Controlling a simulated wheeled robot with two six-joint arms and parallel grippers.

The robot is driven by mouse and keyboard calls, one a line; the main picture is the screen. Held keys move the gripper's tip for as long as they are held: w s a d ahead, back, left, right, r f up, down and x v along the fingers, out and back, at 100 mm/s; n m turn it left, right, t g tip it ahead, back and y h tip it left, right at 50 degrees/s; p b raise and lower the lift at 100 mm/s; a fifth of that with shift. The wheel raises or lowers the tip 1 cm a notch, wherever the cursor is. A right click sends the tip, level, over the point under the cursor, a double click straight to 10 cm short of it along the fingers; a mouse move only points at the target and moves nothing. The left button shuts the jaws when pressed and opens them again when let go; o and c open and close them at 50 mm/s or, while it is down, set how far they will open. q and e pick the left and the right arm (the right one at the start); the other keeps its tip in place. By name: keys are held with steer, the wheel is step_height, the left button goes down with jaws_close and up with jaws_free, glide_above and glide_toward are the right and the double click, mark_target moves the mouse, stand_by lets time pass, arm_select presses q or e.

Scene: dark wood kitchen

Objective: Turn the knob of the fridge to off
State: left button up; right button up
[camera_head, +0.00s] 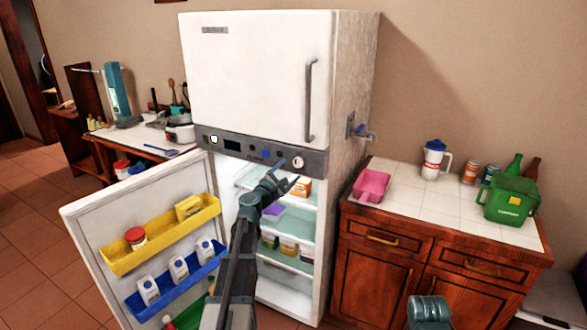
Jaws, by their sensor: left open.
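The white fridge (255,70) stands at the centre, with a dark control strip (255,148) between its upper and lower compartments. A round pale knob (298,163) sits near the right end of the strip. Its marking is too small to read. My left gripper (288,175) is open and empty, just below and left of the knob in the picture. I cannot tell whether a finger touches it. My left arm crosses in front of the open lower compartment. My right gripper is out of view; only a grey part of my right arm shows at the bottom.
The lower fridge door (82,228) hangs open to the left, with yellow and blue racks. A tiled counter (425,203) at the right holds a pink container (371,186), a pitcher (435,160) and a green box (511,200). Another counter stands behind at left.

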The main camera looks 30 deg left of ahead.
arm_select(q)
steer(key=s, duration=0.9)
steer(key=shift+d, duration=0.1)
steer(key=s+d+f+m+g+h, duration=0.2)
steer(key=d+f+m+g, duration=0.3)
steer(key=d, duration=0.6)
steer(key=s+d+f+m+g+h, duration=0.1)
steer(key=s+d+f+m+h, duration=0.15)
steer(key=d+m, duration=0.55)
steer(key=s+d+f+m+g+h, duration=0.1)
steer(key=d+f+m+g+h, duration=0.3)
steer(key=d, duration=0.9)
steer(key=s+d+f+m+g+y, duration=0.2)
steer(key=s+d+f+m+g, duration=0.15)
steer(key=s, duration=0.25)
steer(key=s+d+f+m+g+y, duration=0.2)
steer(key=s+d+f+m, duration=0.2)
steer(key=s+f+m, duration=0.15)
steer(key=s+a+f+m+g+y, duration=0.1)
steer(key=s+m+g+y, duration=0.2)
steer(key=s, duration=0.6)
steer(key=m+y, duration=0.2)
steer(key=y, duration=0.1)
steer(key=shift+f, duration=0.2)
